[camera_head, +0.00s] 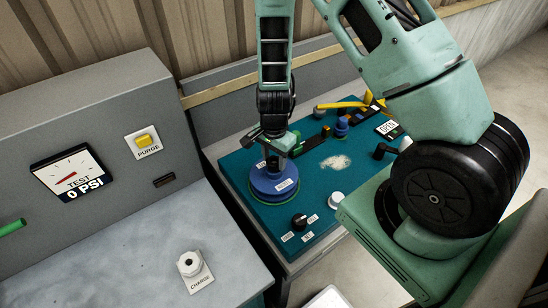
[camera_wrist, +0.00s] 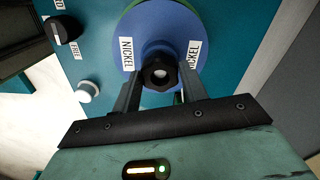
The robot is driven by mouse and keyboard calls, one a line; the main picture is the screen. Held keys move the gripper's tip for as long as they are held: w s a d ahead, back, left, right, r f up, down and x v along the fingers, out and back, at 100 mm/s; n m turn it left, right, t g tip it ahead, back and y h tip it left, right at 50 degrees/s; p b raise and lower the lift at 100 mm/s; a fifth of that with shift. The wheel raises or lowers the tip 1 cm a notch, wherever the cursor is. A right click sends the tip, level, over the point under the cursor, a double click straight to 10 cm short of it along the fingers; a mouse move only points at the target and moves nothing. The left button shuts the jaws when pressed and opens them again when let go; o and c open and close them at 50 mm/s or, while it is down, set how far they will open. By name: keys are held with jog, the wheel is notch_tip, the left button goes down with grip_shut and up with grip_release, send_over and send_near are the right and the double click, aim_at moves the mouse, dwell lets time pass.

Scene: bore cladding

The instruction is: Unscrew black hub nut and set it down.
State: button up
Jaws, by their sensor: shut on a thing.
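The black hub nut (camera_wrist: 159,73) sits at the centre of a blue round hub (camera_wrist: 175,22) with white NICKEL labels. In the wrist view my gripper (camera_wrist: 160,84) has one finger on each side of the nut and is shut on it. The nut appears to be at the hub's centre; whether its thread is engaged cannot be seen. In the head view my gripper (camera_head: 282,146) points down over the blue hub (camera_head: 275,182), and the nut is hard to make out there.
The teal panel (camera_head: 235,150) also carries a black knob (camera_head: 299,221), a white button (camera_head: 335,200), a black lever (camera_head: 382,150) and a yellow handle (camera_head: 340,105). Grey bench at left has a gauge reading 0 PSI (camera_head: 70,175), a yellow PURGE button (camera_head: 144,140) and a white CHARGE fitting (camera_head: 190,264).

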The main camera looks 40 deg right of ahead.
jog(key=shift+n, duration=0.9)
jog(key=shift+n+b, duration=0.3)
jog(key=shift+n, duration=1.2)
jog(key=shift+n, duration=1)
jog(key=shift+n, duration=0.9)
